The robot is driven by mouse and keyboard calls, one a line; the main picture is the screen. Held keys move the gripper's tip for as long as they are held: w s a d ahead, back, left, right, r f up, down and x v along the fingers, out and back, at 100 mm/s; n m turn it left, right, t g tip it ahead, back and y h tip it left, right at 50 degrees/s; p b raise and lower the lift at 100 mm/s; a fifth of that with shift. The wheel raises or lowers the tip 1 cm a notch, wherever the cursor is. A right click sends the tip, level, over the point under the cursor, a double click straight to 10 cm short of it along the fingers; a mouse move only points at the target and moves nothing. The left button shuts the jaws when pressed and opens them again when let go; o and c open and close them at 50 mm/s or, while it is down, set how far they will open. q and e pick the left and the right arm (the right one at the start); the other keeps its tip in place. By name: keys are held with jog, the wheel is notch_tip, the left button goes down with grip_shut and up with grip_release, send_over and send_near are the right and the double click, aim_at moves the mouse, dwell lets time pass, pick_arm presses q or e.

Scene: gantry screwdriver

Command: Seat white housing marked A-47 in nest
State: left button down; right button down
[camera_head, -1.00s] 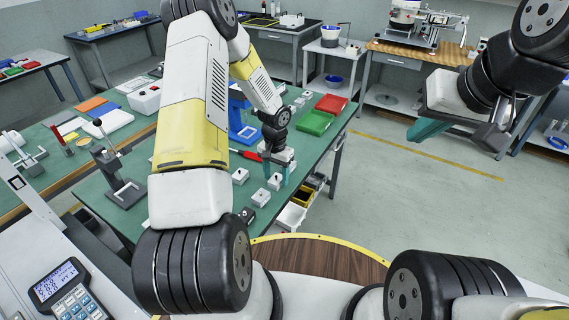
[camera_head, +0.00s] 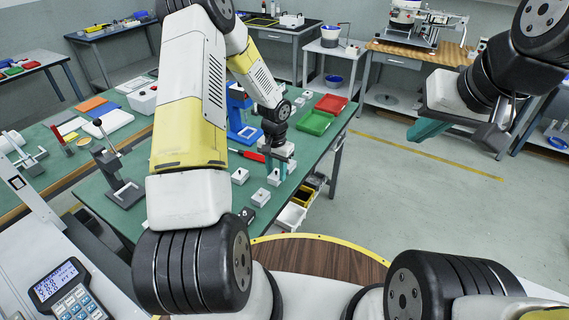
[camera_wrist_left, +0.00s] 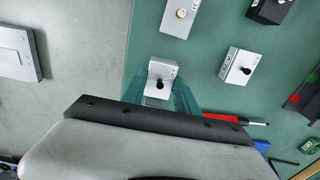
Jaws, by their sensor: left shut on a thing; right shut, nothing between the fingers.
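My left gripper (camera_head: 276,169) is shut on a small white housing (camera_wrist_left: 160,77) with a dark round knob on top. In the left wrist view its teal fingers (camera_wrist_left: 168,92) sit on either side of the housing. The housing also shows in the head view (camera_head: 274,179), at the green table's near right part. Its marking is too small to read, and whether it touches the table is unclear. My right gripper (camera_head: 428,130) is shut and empty, off to the right over the floor. I cannot make out the nest for certain; a blue press stand (camera_head: 242,130) stands behind the left gripper.
On the green table (camera_head: 190,205) are another white housing (camera_head: 240,176), a dark block (camera_head: 247,215) and a lever press (camera_head: 122,188). A red screwdriver (camera_head: 247,155) lies close to the left gripper. Green (camera_head: 316,122) and red (camera_head: 331,104) trays lie at the back right.

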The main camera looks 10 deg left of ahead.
aim_at(276, 173)
pick_arm(q)
jog(key=shift+r, duration=2.45)
